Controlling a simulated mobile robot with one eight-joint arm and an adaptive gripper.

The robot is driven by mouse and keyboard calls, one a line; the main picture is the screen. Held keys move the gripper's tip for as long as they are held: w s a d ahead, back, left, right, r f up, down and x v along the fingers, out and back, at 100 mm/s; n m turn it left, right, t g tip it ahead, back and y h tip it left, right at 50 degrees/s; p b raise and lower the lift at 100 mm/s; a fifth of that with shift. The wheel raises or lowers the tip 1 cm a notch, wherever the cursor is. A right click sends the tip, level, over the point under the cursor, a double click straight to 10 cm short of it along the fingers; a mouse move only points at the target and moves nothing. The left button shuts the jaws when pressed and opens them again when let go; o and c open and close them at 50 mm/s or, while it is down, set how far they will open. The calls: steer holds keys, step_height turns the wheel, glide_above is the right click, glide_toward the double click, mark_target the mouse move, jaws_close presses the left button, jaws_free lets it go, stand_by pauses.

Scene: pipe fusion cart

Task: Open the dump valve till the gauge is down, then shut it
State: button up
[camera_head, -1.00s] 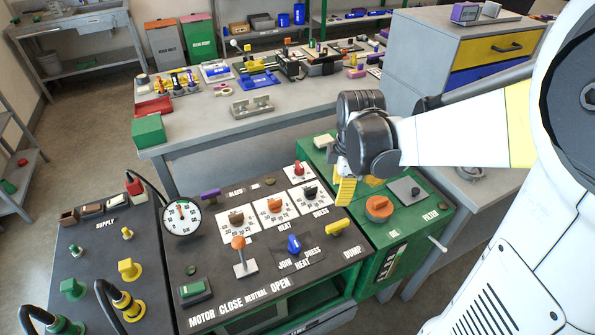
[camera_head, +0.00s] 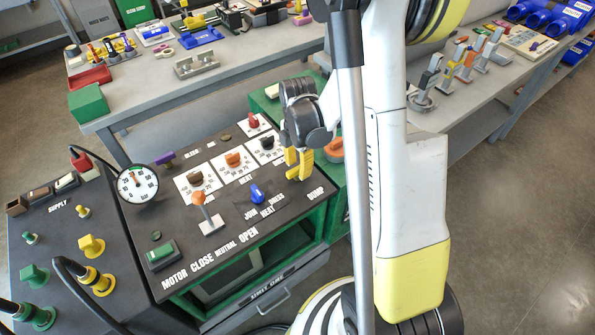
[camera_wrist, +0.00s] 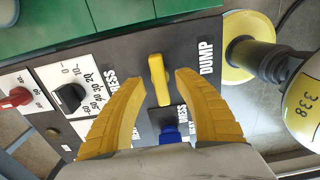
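The dump valve's yellow handle (camera_wrist: 159,82) shows in the wrist view beside the DUMP lettering, lying between my fingertips. My gripper (camera_wrist: 162,77) is open, with one yellow finger on each side of the handle and a visible gap to both. In the head view my gripper (camera_head: 299,163) is low over the panel's right end, and its fingers hide most or all of the handle there. The round white gauge (camera_head: 137,183) stands at the panel's left edge. Its needle is too small to read surely.
A blue knob (camera_head: 257,194) and an orange-topped lever (camera_head: 199,199) are near the dump valve on the black panel. A black dial (camera_wrist: 70,96) and a red knob (camera_wrist: 17,97) show in the wrist view. A grey workbench (camera_head: 120,95) stands behind.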

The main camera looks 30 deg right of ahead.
steer(key=shift+f, duration=0.35)
jaws_close()
